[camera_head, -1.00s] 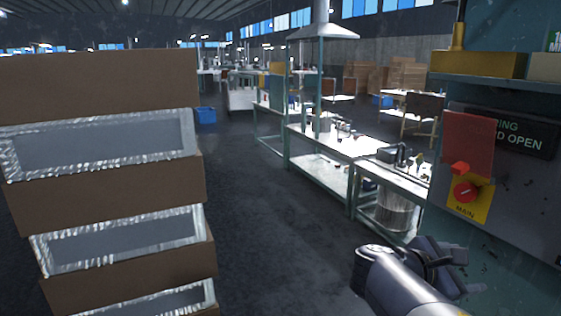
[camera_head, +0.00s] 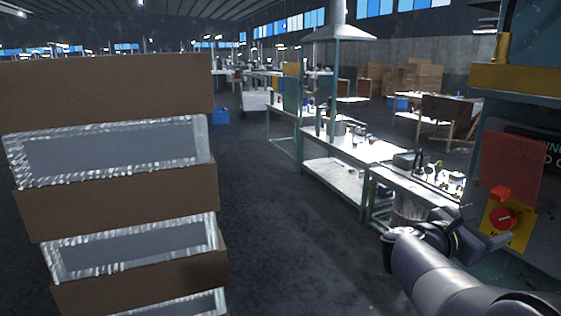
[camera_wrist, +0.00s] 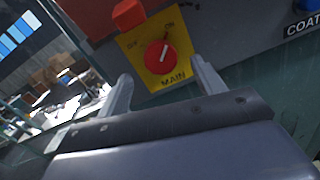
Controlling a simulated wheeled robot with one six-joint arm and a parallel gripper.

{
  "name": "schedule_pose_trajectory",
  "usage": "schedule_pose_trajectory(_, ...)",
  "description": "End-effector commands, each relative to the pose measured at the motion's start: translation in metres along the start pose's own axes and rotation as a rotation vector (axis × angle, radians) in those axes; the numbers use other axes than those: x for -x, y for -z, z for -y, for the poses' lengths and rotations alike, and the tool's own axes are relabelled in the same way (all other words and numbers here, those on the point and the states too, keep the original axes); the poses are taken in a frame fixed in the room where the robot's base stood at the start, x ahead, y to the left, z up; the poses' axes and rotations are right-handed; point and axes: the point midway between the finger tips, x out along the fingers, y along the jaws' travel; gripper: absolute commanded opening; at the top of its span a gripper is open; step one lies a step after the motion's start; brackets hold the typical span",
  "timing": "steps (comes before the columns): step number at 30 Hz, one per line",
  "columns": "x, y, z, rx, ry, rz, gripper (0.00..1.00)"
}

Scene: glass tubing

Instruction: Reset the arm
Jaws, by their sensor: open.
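My gripper (camera_wrist: 162,86) is open and empty in the wrist view, its two fingers spread wide apart. Beyond the fingers is a red rotary knob (camera_wrist: 160,57) on a yellow plate (camera_wrist: 175,82) marked MAIN. The knob's white mark slants up to the right, towards the ON lettering. In the head view, my arm reaches in from the lower right. My gripper (camera_head: 490,232) is in front of the cabinet there, just left of and below the knob (camera_head: 504,218). I cannot tell the exact gap between them.
The grey-green cabinet (camera_head: 515,268) stands close on the right, with a red flap or panel (camera_head: 513,165) above the knob. Workbenches (camera_head: 345,147) run along the middle right. The aisle floor (camera_head: 275,235) between is clear.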

Motion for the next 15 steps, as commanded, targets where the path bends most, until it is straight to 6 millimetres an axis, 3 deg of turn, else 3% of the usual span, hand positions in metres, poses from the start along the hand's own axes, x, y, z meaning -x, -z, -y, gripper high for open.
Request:
schedule_pose_trajectory(8,-0.052,0.001,0.002,-0.003,0.005,-0.002,0.65)
schedule_pose_trajectory(15,-0.049,0.005,0.001,-0.183,0.002,-0.011,0.65)
